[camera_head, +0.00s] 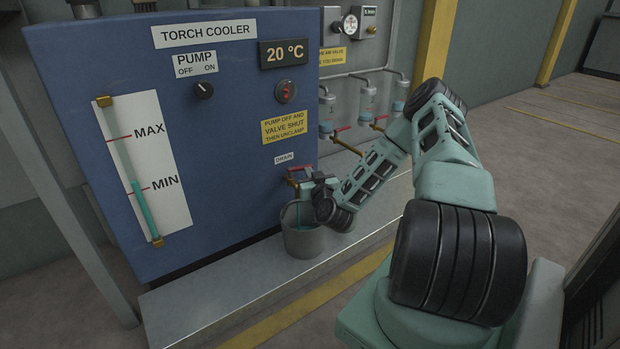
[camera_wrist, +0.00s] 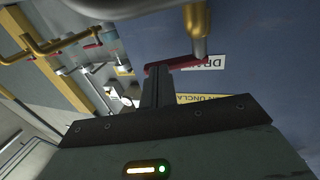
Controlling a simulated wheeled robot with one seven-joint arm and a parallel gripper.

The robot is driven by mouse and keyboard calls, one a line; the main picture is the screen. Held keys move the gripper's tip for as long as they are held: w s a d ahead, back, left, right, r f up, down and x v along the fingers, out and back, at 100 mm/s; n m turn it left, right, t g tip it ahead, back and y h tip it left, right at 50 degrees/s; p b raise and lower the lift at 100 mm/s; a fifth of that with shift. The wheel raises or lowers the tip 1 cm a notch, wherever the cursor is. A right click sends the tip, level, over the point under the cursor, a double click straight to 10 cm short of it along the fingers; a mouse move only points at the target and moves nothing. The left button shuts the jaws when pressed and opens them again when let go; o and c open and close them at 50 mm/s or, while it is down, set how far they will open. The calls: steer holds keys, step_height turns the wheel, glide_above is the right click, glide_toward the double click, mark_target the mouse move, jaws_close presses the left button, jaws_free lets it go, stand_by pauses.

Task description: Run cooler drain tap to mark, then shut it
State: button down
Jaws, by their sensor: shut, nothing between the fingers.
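The blue torch cooler (camera_head: 235,120) has a sight gauge (camera_head: 118,130) with red MAX and MIN lines. The teal level in the gauge stands slightly above MIN. The drain tap has a red lever (camera_head: 299,169) under the DRAIN label; in the wrist view its brass body (camera_wrist: 198,28) and red lever (camera_wrist: 188,65) show. A thin teal stream (camera_head: 299,213) shows below the tap, over a grey bucket (camera_head: 302,242). My gripper (camera_head: 310,184) is shut and empty at the tap. In the wrist view its fingertips (camera_wrist: 156,72) are at the lever, apparently touching it.
The pump knob (camera_head: 204,90) appears turned towards OFF. A sign (camera_head: 284,128) reads pump off and valve shut, then unclamp. Other red-handled brass valves (camera_head: 341,130) and filter bowls (camera_head: 368,100) stand to the right. A metal ledge (camera_head: 215,300) runs below the cooler.

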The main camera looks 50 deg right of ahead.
steer(key=d+n+t+y+p, duration=0.1)
steer(key=w+d+n+y+p, duration=0.1)
steer(key=y, duration=0.1)
steer(key=shift+n+t+y, duration=0.3)
steer(key=shift+t, duration=0.1)
stand_by(0.4)
